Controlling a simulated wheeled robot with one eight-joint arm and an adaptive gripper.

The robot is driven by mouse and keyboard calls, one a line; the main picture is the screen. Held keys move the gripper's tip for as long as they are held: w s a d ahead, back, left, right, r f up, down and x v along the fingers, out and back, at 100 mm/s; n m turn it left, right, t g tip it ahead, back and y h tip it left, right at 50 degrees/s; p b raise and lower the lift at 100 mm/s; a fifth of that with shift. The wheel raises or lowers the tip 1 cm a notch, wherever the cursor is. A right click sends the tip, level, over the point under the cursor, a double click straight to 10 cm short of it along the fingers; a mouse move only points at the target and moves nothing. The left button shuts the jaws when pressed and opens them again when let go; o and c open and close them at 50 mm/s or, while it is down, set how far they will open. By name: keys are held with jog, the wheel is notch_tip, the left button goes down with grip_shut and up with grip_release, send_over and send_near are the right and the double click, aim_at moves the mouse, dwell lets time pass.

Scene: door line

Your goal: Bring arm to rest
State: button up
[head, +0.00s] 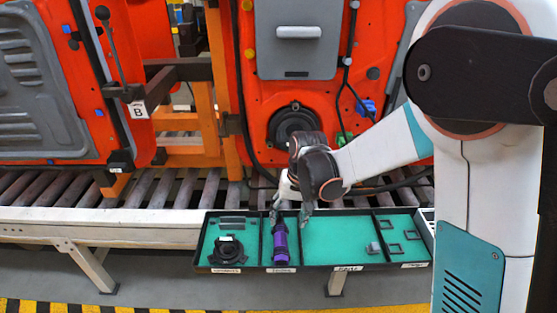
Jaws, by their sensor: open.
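My arm reaches in from the right, and my gripper (290,215) points down over the tray (340,265) in front of the conveyor. Its fingers are apart, near the top end of a purple and dark tool (281,246). The tool lies in the narrow tray compartment labelled at its front edge. I cannot tell whether the fingers touch it. My wrist hides part of the area behind the gripper.
The tray's left compartment holds a black round part (227,252); small grey pieces (373,248) lie to the right. Behind are the roller conveyor (150,188) and orange door panels (260,120) with a black speaker (294,122). The wide middle compartment is mostly bare.

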jog(key=s+d+r+t, duration=0.2)
jog(key=s+d+r, duration=0.2)
jog(key=r, duration=0.3)
jog(key=s+d+r+t, duration=0.1)
jog(key=s+d+r, duration=0.25)
jog(key=r, duration=0.25)
jog(key=s+d+r+t+h, duration=0.1)
jog(key=s+d+r+t, duration=0.1)
jog(key=s, duration=0.4)
jog(key=s+d+r+t, duration=0.1)
jog(key=s+d+r, duration=0.1)
jog(key=s+d, duration=0.2)
jog(key=s, duration=0.2)
jog(key=shift+s+d+r+t+h, duration=0.25)
jog(key=shift+s+d+t+h, duration=0.05)
jog(key=shift+d+t+h, duration=0.1)
